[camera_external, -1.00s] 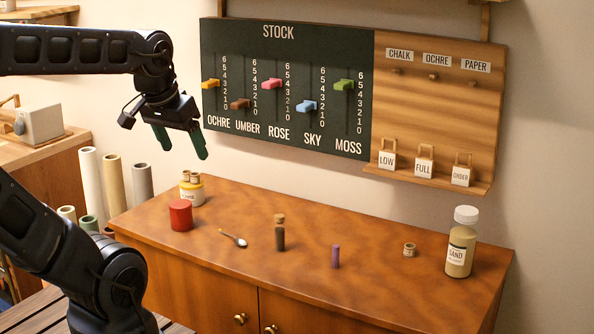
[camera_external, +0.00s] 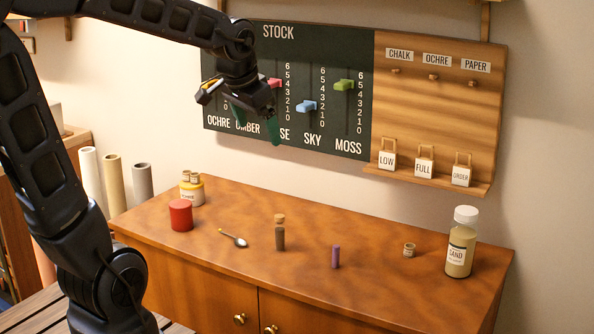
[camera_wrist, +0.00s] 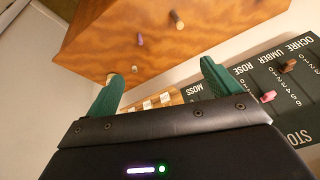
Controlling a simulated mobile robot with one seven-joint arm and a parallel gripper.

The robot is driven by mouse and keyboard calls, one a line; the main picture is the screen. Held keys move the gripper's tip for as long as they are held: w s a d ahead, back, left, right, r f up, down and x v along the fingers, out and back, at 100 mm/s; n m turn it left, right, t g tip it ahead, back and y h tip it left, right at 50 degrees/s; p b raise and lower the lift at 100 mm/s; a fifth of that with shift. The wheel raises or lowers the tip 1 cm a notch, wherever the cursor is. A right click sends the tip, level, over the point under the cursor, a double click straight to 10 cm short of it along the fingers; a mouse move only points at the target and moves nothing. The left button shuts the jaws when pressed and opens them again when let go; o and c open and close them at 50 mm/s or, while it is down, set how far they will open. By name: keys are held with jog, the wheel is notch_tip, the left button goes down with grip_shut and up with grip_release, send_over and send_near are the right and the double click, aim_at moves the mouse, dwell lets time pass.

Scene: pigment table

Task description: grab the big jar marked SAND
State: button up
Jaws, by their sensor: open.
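The big jar marked SAND (camera_external: 460,246) stands upright at the right end of the wooden cabinet top. It has a white lid, a sand-coloured body and a white label. My gripper (camera_external: 258,127) is high in front of the stock board, well to the left of the jar and above it. Its green fingers are apart and empty; they also show in the wrist view (camera_wrist: 162,76). A small pale shape beside the left finger there may be the jar's lid, but I cannot tell.
On the cabinet top (camera_external: 375,288) stand a red pot (camera_external: 181,215), a spoon (camera_external: 234,238), a dark corked vial (camera_external: 280,236), a purple stick (camera_external: 335,257) and a small jar (camera_external: 409,250) left of the SAND jar. The stock board (camera_external: 350,140) hangs behind.

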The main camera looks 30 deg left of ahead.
jog(key=w+d+f+m+h, duration=0.1)
jog(key=w+d+f+m, duration=0.15)
jog(key=w+d, duration=0.45)
jog(key=w+d+f+m+h, duration=0.1)
jog(key=w+d+f+m, duration=0.15)
jog(key=w+d, duration=0.45)
jog(key=m+g+h, duration=0.1)
jog(key=m+h, duration=0.2)
send_near(465, 226)
jog(key=w+a, duration=0.2)
jog(key=w, duration=0.1)
jog(key=shift+d+f+h, duration=0.3)
jog(key=shift+d+f, duration=0.25)
jog(key=shift+f, duration=0.25)
jog(key=x, duration=1)
jog(key=shift+s+a+f, duration=0.1)
jog(key=shift+c, duration=0.4)
jog(key=c, duration=1.7)
jog(key=shift+c, duration=0.2)
